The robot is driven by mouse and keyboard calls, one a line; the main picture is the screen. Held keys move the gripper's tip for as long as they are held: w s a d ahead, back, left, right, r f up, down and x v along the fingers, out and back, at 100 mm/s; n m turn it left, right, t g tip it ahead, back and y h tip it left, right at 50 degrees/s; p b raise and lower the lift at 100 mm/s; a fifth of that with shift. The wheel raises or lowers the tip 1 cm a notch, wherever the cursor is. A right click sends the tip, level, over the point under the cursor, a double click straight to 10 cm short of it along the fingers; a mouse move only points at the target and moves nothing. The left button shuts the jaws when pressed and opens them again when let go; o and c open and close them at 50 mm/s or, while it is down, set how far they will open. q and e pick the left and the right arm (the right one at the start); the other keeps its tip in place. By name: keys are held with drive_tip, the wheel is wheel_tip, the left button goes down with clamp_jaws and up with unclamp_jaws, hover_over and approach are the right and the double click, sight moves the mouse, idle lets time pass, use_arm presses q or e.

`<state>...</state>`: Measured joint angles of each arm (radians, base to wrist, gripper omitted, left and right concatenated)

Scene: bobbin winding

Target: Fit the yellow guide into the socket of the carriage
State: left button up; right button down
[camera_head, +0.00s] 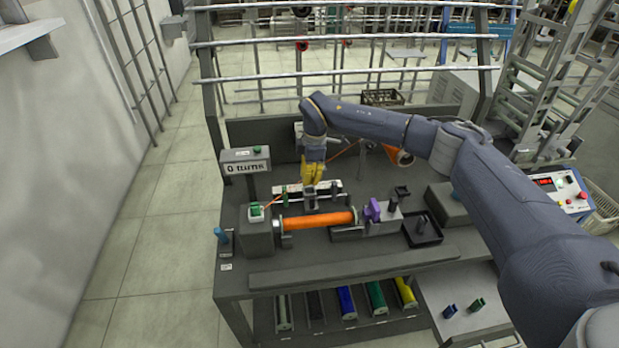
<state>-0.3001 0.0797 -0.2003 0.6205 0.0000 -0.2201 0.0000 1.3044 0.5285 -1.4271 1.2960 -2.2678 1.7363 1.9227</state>
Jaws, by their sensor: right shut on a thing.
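The yellow guide (312,174) is upright beneath my right gripper (314,160), which comes down from above and is shut on it. The fingertips are small and partly merge with the guide. The dark carriage (310,203) stands at the white rail (292,189), directly below the guide. The guide's lower end is at or just above the carriage; I cannot tell whether they touch. The socket is too small and too covered to make out. My left gripper is not in view.
An orange bobbin (319,220) lies in front of the rail, between a grey box (257,236) and a purple part (372,210). Orange thread runs near an orange cone (398,155) behind. A display post (246,160) stands left. A black tray (422,231) is at right.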

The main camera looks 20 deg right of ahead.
sight(310, 191)
drive_tip(key=shift+f, duration=0.3)
drive_tip(key=shift+f, duration=2)
drive_tip(key=shift+s+d+f, duration=0.1)
drive_tip(key=shift+s+f, duration=0.05)
drive_tip(key=shift+f, duration=0.45)
drive_tip(key=shift+s+d+f, duration=0.15)
drive_tip(key=shift+f, duration=0.3)
drive_tip(key=shift+s+d+f, duration=0.1)
drive_tip(key=shift+d+f, duration=0.05)
drive_tip(key=shift+f, duration=0.3)
drive_tip(key=c, duration=1.2)
unclamp_jaws()
drive_tip(key=shift+f, duration=0.1)
drive_tip(key=shift+a, duration=0.1)
wheel_tip(310, 191, up, 14)
drive_tip(key=w+d, duration=0.1)
